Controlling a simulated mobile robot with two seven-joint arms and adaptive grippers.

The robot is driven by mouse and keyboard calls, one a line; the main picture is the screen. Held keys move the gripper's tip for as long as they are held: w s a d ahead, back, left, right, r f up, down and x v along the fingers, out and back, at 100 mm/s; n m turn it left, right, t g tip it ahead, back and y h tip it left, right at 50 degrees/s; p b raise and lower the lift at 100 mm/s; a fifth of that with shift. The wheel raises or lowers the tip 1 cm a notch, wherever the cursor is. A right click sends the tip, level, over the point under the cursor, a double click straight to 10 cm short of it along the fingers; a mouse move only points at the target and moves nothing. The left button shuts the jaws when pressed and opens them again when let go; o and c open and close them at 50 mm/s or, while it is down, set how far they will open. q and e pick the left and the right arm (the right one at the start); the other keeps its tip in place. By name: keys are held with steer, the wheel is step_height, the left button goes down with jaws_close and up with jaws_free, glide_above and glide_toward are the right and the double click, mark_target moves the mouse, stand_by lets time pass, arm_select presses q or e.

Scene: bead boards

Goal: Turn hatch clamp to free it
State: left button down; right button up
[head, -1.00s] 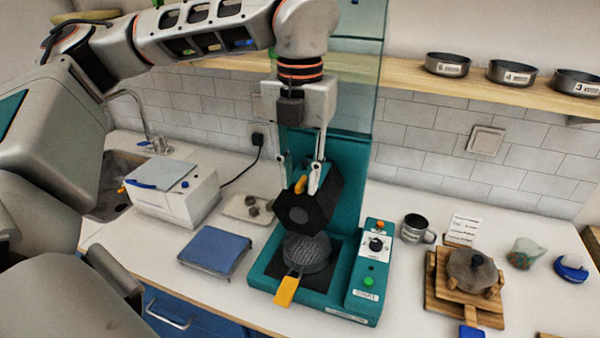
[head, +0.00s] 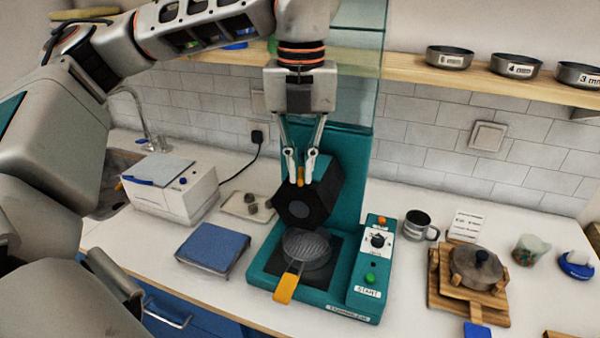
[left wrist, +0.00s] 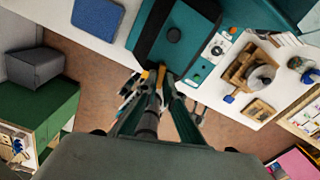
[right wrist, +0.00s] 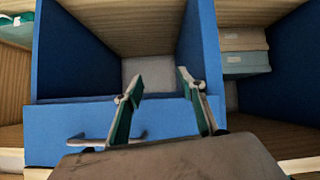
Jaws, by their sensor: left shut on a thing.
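The hatch clamp is a small orange lever (head: 300,179) on top of the black hatch (head: 316,205) of the teal machine (head: 345,160). My left gripper (head: 301,179) comes down from above and is shut on the clamp, its fingers on either side of it. In the left wrist view, the orange clamp (left wrist: 161,74) shows between the fingertips (left wrist: 158,82), partly hidden by them. My right gripper (right wrist: 160,90) is open and empty in front of a blue drawer unit (right wrist: 60,118), apart from the machine.
Below the hatch is a round ridged plate (head: 307,248) with an orange handle (head: 286,288). A control panel (head: 372,262) stands at its right. A blue pad (head: 212,248), white box (head: 172,190), mug (head: 418,226) and wooden stand (head: 448,290) are nearby.

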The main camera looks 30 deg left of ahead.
arm_select(q)
steer(key=shift+f+n, duration=0.15)
steer(key=shift+n, duration=0.45)
steer(key=n+b, duration=0.2)
steer(key=n, duration=0.1)
steer(key=shift+w+d+n, duration=0.1)
steer(key=shift+n, duration=0.2)
steer(key=n, duration=0.2)
steer(key=shift+n+b, duration=0.3)
steer(key=shift+b, duration=0.05)
steer(key=n, duration=0.2)
steer(key=shift+w+n+b, duration=0.1)
steer(key=shift+n+b, duration=0.2)
steer(key=shift+n, duration=0.1)
steer(key=n, duration=0.3)
steer(key=shift+b, duration=0.35)
steer(key=shift+w+r+n, duration=0.1)
steer(key=shift+r+n, duration=0.1)
steer(key=shift+n, duration=0.5)
arm_select(e)
step_height(320, 180, down, 5)
steer(key=shift+s+a+r, duration=0.1)
steer(key=shift+s, duration=0.1)
arm_select(q)
steer(key=c, duration=2.2)
jaws_free()
